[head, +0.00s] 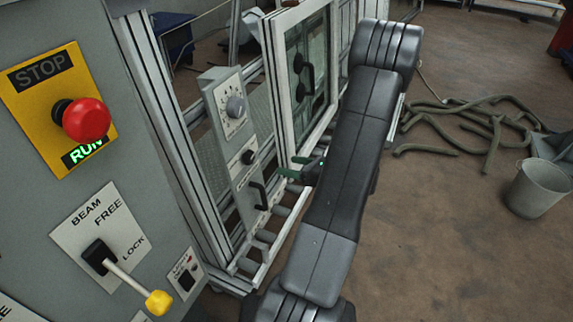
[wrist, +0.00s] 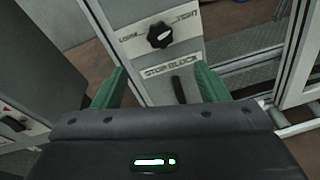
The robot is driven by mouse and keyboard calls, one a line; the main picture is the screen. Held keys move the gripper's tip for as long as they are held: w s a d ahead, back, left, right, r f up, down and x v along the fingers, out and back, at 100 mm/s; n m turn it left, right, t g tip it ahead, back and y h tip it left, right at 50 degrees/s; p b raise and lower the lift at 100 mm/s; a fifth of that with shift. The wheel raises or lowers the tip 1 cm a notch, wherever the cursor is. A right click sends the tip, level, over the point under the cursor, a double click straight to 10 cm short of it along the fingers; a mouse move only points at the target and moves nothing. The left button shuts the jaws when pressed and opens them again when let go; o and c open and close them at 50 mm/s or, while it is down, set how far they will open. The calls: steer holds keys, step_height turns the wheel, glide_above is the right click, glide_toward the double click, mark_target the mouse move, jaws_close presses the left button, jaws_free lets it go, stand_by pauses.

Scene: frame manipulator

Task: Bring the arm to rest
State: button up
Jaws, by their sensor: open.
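My gripper (head: 294,168) shows in the head view as green fingers beside my dark arm, in front of the machine frame's grey control panel. In the wrist view my gripper (wrist: 158,84) has its two green fingers spread wide apart with nothing between them. Past the fingers stands the panel (wrist: 145,70) with a black knob (wrist: 160,34) marked at its sides. A "STOP BLOCK" label and a black handle (wrist: 178,89) sit below the knob. The fingers appear apart from the panel. My arm hides part of the frame and floor in the head view.
A grey cabinet at left carries a red stop button (head: 86,120) and a yellow-tipped beam lever (head: 157,301). A framed glass door (head: 308,65) stands behind the panel. Green hoses (head: 470,118) and a grey bucket (head: 538,190) lie to the right. The floor at lower right is clear.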

mark_target(251, 158)
steer(key=shift+a, duration=0.15)
steer(key=x, duration=1.3)
steer(key=shift+w+a+f, duration=0.15)
steer(key=shift+a, duration=0.1)
